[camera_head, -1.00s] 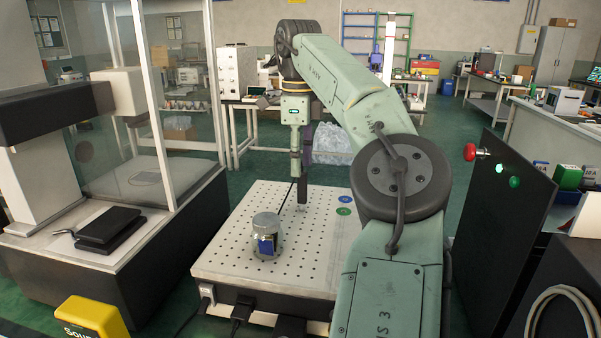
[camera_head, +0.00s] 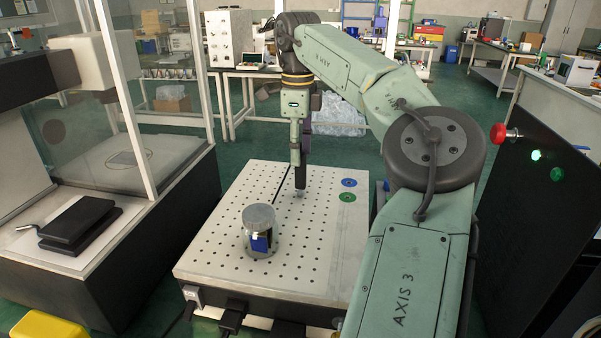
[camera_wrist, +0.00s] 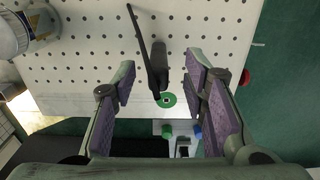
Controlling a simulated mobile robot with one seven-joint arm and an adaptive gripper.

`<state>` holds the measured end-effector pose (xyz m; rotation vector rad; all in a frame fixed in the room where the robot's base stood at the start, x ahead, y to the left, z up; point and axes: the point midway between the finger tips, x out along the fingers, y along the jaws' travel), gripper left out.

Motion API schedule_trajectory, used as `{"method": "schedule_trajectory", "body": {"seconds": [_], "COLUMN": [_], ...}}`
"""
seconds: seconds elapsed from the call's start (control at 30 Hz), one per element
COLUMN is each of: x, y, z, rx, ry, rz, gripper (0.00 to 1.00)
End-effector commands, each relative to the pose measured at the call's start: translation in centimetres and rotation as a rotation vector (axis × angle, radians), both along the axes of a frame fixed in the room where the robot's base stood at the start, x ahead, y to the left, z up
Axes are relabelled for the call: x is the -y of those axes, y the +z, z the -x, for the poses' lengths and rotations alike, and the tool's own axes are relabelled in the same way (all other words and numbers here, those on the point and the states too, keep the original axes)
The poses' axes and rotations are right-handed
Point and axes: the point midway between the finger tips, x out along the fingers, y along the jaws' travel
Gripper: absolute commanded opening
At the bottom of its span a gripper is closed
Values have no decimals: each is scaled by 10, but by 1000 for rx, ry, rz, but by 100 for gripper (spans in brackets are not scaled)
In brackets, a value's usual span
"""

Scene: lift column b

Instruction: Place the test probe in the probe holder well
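A slender dark rod (camera_wrist: 161,62), which looks like the test probe, shows between my fingers in the wrist view. Its thin end points up the picture and its thicker end is near a green disc. In the head view a thin dark line (camera_head: 283,187) on the white perforated platform (camera_head: 225,262) may be the same rod. My gripper (camera_wrist: 162,85) is open, with purple pads apart and not touching the rod. In the head view my gripper (camera_head: 299,188) points down over the platform's far part. I cannot tell which thing is the probe holder well.
A metal cylinder (camera_head: 260,233) with a blue label stands on the platform's near left. A blue disc (camera_head: 348,182) and a green disc (camera_head: 347,197) lie right of my gripper. A dark panel with a red button (camera_head: 505,133) stands right; a glass-sided cabinet (camera_head: 150,130) stands left.

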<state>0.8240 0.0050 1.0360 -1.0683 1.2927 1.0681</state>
Motion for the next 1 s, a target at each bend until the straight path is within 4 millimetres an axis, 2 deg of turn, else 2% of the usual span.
{"method": "schedule_trajectory", "body": {"seconds": [0.2,0.3,0.57,1.0], "x": [6,5,5,5], "y": [-32,-40,-43,-43], "z": [4,4,4,4], "rx": [-2,-1,0,0], "ry": [0,-1,-1,-1], "rz": [2,0,0,0], "gripper": [40,40,40,11]}}
